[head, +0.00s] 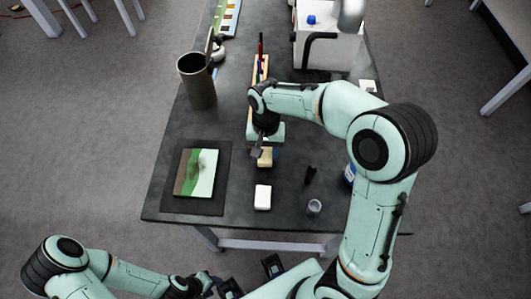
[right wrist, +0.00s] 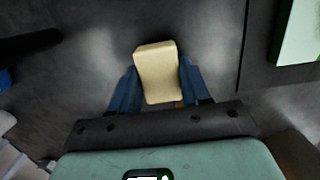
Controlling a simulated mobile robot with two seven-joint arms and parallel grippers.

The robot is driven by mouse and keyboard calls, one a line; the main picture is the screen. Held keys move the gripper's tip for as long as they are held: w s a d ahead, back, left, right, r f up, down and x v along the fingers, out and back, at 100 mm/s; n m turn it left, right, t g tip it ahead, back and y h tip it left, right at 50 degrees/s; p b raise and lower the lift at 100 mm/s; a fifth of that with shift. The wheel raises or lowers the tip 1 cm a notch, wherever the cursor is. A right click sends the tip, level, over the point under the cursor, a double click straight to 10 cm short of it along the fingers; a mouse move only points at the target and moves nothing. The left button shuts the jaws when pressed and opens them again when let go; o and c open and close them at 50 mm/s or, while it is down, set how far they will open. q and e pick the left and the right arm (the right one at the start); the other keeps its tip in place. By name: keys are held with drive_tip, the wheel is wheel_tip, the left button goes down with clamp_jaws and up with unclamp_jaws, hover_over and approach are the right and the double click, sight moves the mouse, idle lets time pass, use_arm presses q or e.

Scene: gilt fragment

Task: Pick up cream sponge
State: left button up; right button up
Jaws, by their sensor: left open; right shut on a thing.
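The cream sponge (right wrist: 156,68) is a pale yellowish block between the two blue fingers of my right gripper (right wrist: 158,88) in the right wrist view. My right gripper is shut on it, with its far end sticking out past the fingertips. In the head view the sponge (head: 265,158) shows below my right gripper (head: 260,152), above the middle of the dark table. I cannot tell whether it touches the tabletop. My left gripper (head: 250,277) is open and empty at the bottom of the head view, in front of the table edge.
A white block (head: 262,197) and a small grey cup (head: 314,207) stand near the table's front edge. A landscape picture (head: 196,173) lies on a dark mat at left. A brown cylinder holder (head: 197,82) and a white machine (head: 327,48) stand farther back.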

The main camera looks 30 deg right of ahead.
sight(265, 152)
use_arm(q)
drive_tip(key=w+r+p, duration=0.2)
drive_tip(key=r, duration=0.1)
drive_tip(key=shift+r+p, duration=0.25)
drive_tip(key=shift+p, duration=0.1)
use_arm(e)
wheel_tip(265, 152, up, 18)
drive_tip(key=shift+r, duration=0.2)
drive_tip(key=o, duration=0.4)
drive_tip(key=shift+c, duration=1.5)
drive_tip(key=shift+f, duration=0.1)
